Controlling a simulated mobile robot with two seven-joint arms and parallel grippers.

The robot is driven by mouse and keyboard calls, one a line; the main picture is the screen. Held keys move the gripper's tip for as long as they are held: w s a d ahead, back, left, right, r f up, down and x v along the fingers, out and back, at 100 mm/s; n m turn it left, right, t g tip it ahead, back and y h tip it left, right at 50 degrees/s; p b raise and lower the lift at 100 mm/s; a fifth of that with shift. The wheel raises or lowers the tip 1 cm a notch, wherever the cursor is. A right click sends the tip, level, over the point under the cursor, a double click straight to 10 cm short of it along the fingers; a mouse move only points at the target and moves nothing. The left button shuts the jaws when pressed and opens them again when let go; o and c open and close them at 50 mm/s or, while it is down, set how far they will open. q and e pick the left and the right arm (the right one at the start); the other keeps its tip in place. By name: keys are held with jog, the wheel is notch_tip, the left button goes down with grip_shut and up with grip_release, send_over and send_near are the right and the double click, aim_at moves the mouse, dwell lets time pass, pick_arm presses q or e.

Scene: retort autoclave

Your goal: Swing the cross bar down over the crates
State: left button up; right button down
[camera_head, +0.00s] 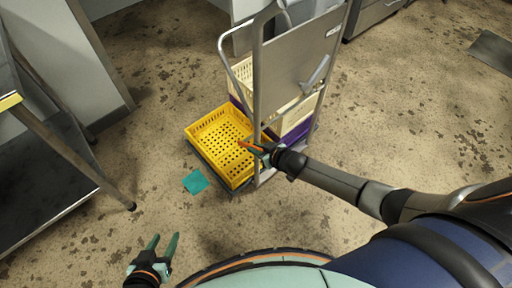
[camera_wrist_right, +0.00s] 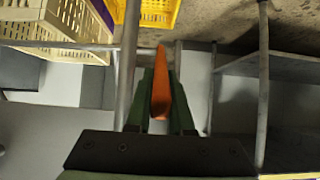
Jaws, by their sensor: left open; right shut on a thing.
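A wheeled cart with a grey metal panel (camera_head: 300,65) and tubular frame stands in the middle of the head view. A yellow crate (camera_head: 203,127) sits low on its near left side. Cream crates (camera_head: 298,112) and purple crates show behind the panel. My right gripper (camera_head: 252,147) is at the cart's near upright, above the yellow crate's right edge. It is shut on an orange bar-like piece (camera_wrist_right: 162,85), seen between its fingers in the right wrist view; whether this is the cross bar's end I cannot tell. My left gripper (camera_head: 163,245) is open and empty, low over the floor.
A dark metal table (camera_head: 40,180) with a leg stands at the left. A teal patch (camera_head: 195,181) lies on the floor beside the yellow crate. A metal post (camera_wrist_right: 128,65) runs close beside my right fingers.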

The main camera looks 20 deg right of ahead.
jog(key=c, duration=0.8)
grip_release()
jog(key=shift+s+d+r, duration=0.1)
jog(key=shift+s+r, duration=0.15)
jog(key=p+v, duration=0.5)
jog(key=v, duration=0.6)
jog(key=shift+s+d+r, duration=0.15)
jog(key=shift+s, duration=0.15)
